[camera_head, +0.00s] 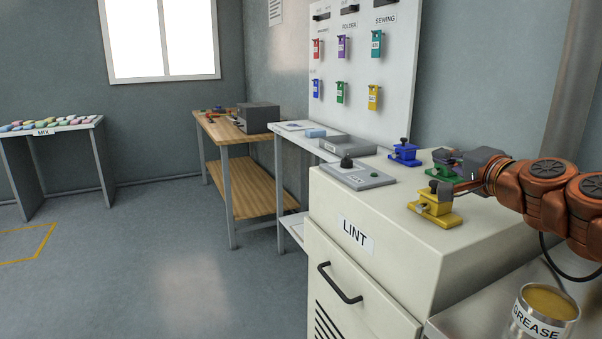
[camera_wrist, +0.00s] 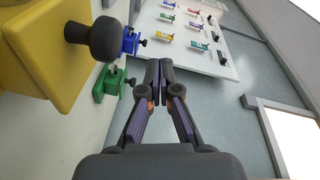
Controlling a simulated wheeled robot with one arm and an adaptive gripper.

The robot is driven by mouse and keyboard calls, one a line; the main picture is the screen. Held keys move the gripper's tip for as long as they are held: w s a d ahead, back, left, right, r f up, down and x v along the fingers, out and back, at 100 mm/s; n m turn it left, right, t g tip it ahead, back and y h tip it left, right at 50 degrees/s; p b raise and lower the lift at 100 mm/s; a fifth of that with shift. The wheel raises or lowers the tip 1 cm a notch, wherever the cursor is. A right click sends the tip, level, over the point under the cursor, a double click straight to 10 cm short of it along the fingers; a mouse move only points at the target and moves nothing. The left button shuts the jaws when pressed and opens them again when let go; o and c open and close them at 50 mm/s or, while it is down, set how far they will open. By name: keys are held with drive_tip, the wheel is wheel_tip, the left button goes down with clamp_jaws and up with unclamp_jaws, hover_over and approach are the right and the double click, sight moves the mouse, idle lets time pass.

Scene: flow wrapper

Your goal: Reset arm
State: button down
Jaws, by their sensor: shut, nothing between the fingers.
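My orange arm reaches in from the right in the head view, and my gripper (camera_head: 460,187) is over the white LINT machine (camera_head: 375,212), beside the yellow knobbed fixture (camera_head: 436,208). I cannot tell whether they touch. In the wrist view my gripper (camera_wrist: 159,68) has its fingertips together with nothing between them. The yellow fixture (camera_wrist: 30,50) with its black knob is close at the left of that view. The blue fixture (camera_wrist: 130,42) and the green fixture (camera_wrist: 106,84) stand beyond it. In the head view the green one is partly hidden behind my gripper.
A control box (camera_head: 352,174) with a black knob sits on the machine's left side. A grease can (camera_head: 545,312) stands at lower right. A white board (camera_head: 365,75) with coloured tags rises behind. A wooden bench (camera_head: 225,130) stands further back.

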drive_tip(key=s+a+f+n+g+y+p, duration=0.1)
drive_tip(key=s+a+n+g+p, duration=0.3)
drive_tip(key=a, duration=0.5)
drive_tip(key=s+a+f+n+g+y+p, duration=0.1)
drive_tip(key=s+a+n+g+y+p, duration=0.15)
drive_tip(key=s+a+n+p, duration=0.4)
drive_tip(key=s+a+f+g+h+p, duration=0.35)
drive_tip(key=s+g+p, duration=0.2)
drive_tip(key=s, duration=0.45)
drive_tip(key=s+d+g+h+p, duration=0.2)
drive_tip(key=s+d+g+p, duration=0.1)
drive_tip(key=s, duration=0.6)
drive_tip(key=s+d+f+n+g+h+p, duration=0.1)
drive_tip(key=s+d+g+h+p, duration=0.1)
drive_tip(key=s, duration=0.7)
drive_tip(key=d+g+p, duration=0.1)
drive_tip(key=d+p, duration=0.1)
drive_tip(key=p, duration=0.1)
drive_tip(key=shift+f+g, duration=0.3)
drive_tip(key=shift+g, duration=0.1)
drive_tip(key=shift+s+d, duration=0.1)
drive_tip(key=shift+d, duration=0.05)
